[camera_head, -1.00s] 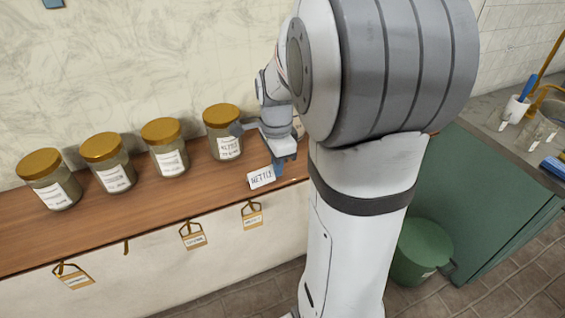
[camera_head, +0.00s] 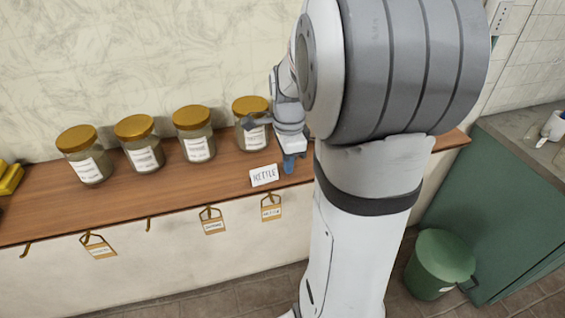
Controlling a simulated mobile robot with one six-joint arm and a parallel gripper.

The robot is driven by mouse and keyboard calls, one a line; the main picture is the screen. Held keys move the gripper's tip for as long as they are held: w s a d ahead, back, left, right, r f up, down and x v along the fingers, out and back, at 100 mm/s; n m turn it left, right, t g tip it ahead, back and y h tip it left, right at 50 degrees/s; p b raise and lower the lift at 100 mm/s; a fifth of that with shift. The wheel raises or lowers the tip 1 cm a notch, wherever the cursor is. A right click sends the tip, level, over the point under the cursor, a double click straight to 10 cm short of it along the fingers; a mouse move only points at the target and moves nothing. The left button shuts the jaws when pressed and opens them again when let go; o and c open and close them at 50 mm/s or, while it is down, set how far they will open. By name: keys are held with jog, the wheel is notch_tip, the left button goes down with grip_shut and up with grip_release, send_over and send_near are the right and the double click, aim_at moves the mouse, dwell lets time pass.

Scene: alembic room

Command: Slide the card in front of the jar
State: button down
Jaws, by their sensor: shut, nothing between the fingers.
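A small white card (camera_head: 264,176) with dark capital lettering, whose first letter I cannot read surely, stands near the front edge of the wooden shelf (camera_head: 190,188). The rightmost gold-lidded jar (camera_head: 252,137) stands behind the card and slightly to its left, with a white label on its front. My gripper (camera_head: 289,165) is shut and empty, pointing down with its blue fingertips just right of the card. I cannot tell whether the tips touch the card. My arm hides the shelf to the right of the gripper and overlaps the jar's right side.
Several similar jars, such as this one (camera_head: 194,146), stand in a row to the left. Tags (camera_head: 271,212) hang from hooks below the shelf's front edge. A green bin (camera_head: 440,260) stands on the floor at right. The shelf front left of the card is clear.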

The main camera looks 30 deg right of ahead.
jog(key=d, duration=0.1)
jog(key=d+r, duration=0.1)
jog(key=shift+s+d+r, duration=0.1)
jog(key=shift+d+r, duration=0.15)
jog(key=shift+d, duration=0.05)
notch_tip(320, 180, up, 8)
jog(key=r, duration=0.1)
jog(key=s+a+f+n+t, duration=0.1)
jog(key=s+a+f+n, duration=0.2)
jog(key=n, duration=0.7)
jog(key=s+a+f+n+t, duration=0.2)
jog(key=s+a+f+n, duration=0.1)
jog(key=s+a+n, duration=0.5)
jog(key=a+n, duration=0.2)
jog(key=a, duration=0.2)
jog(key=shift+s, duration=0.3)
jog(key=shift+f, duration=0.1)
